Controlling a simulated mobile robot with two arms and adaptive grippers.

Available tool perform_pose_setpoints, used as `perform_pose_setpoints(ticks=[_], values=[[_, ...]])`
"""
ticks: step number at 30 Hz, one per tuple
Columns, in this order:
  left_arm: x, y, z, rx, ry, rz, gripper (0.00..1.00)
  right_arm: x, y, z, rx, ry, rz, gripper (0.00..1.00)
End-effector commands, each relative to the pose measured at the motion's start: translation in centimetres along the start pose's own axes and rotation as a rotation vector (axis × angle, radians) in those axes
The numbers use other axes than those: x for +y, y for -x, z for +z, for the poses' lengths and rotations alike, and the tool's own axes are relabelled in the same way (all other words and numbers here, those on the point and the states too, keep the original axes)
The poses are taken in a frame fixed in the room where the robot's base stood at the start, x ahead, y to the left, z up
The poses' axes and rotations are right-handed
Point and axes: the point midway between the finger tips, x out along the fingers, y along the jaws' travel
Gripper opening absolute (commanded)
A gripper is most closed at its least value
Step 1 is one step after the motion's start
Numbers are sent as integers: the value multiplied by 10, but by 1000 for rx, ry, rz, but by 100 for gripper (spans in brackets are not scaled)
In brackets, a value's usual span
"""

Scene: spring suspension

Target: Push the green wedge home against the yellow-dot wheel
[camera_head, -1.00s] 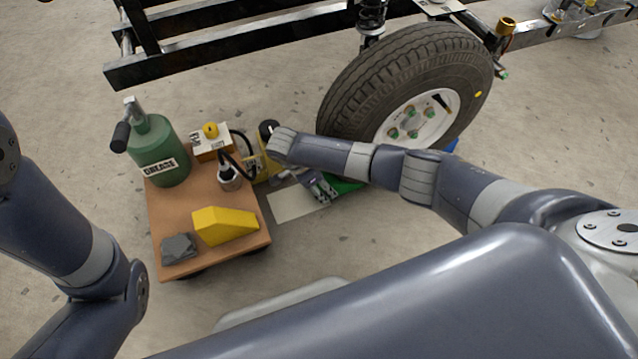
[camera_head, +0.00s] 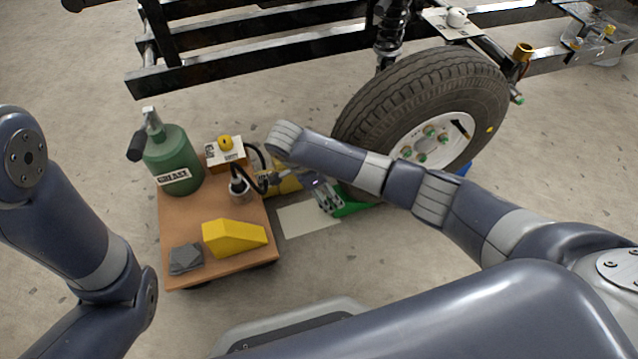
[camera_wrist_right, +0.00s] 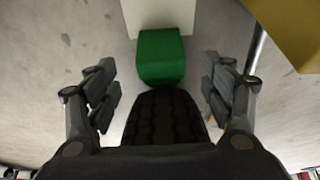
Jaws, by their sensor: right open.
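The wheel with the yellow dot (camera_head: 395,108) stands on the floor under the frame; its dot is on the right sidewall. The green wedge (camera_head: 352,208) lies on the floor at the left foot of the tire, partly hidden by my right arm. In the wrist view the green wedge (camera_wrist_right: 161,55) lies right by the tire tread (camera_wrist_right: 165,118); I cannot tell whether they touch. My right gripper (camera_head: 328,200) is low beside the wedge. In the wrist view the right gripper (camera_wrist_right: 159,85) is open, its fingers apart on either side. My left gripper is out of view.
A cart (camera_head: 180,216) on the left carries a grease can (camera_head: 175,160), a yellow wedge (camera_head: 234,238) and a grey cloth (camera_head: 186,258). A pale floor patch (camera_head: 306,220) lies left of the green wedge.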

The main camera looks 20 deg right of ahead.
Motion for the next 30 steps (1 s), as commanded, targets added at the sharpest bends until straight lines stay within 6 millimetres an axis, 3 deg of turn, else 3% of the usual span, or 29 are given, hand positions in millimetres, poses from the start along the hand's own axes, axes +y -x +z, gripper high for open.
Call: perform_pose_setpoints(ticks=[3,9,30], values=[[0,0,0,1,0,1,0,0,22,5,-9,6,-3,75],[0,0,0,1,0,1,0,1,40,7,-11,9,-2,75],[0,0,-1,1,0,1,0,2,42,8,-13,12,-2,75]])
